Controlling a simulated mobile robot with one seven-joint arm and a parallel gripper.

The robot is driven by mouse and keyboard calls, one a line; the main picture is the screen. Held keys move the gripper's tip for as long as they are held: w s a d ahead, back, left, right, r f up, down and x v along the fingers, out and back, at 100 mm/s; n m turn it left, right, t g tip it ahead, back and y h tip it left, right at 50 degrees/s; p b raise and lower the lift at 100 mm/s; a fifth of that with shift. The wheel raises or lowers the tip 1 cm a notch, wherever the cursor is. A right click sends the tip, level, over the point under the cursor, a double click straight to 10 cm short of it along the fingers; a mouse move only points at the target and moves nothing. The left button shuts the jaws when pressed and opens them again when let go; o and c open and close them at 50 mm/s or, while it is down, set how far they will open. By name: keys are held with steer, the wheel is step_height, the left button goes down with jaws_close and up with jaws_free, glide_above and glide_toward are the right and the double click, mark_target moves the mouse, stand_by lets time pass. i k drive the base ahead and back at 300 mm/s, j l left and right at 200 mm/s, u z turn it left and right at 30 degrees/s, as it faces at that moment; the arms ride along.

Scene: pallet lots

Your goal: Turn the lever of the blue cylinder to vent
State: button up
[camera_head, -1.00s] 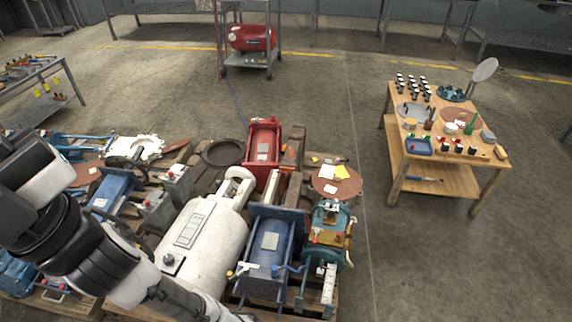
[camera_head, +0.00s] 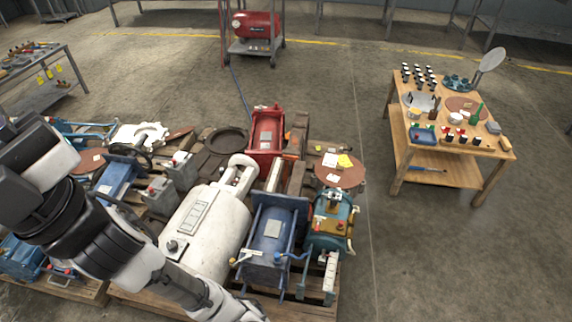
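A blue cylinder (camera_head: 272,232) in a blue frame lies on the pallet at lower centre, with a pale label plate on top. A blue lever (camera_head: 284,257) shows near its front end, and a yellow-tipped fitting (camera_head: 240,259) sits at its front left. I cannot tell which setting the lever is in. Another blue cylinder (camera_head: 117,180) lies further left, partly behind my arm. My arm reaches in from the left across the lower picture, and its far end runs to the bottom edge left of the nearer blue cylinder. My gripper's fingers do not show.
A big white tank (camera_head: 205,235) lies left of the blue cylinder, and a teal machine (camera_head: 330,225) stands close on its right. A red cylinder (camera_head: 267,135) lies behind. A wooden table (camera_head: 440,160) with small parts stands right, across clear floor.

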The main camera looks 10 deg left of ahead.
mark_target(248, 256)
steer(key=k+j+u, duration=0.3)
steer(key=u, duration=0.15)
steer(key=l+u, duration=0.5)
steer(key=l, duration=0.55)
steer(key=j+z, duration=0.35)
steer(key=j, duration=0.35)
steer(key=j+z, duration=0.35)
steer(key=j, duration=0.3)
steer(key=k+j+z, duration=0.15)
steer(key=j+z, duration=0.15)
steer(key=j, duration=0.35)
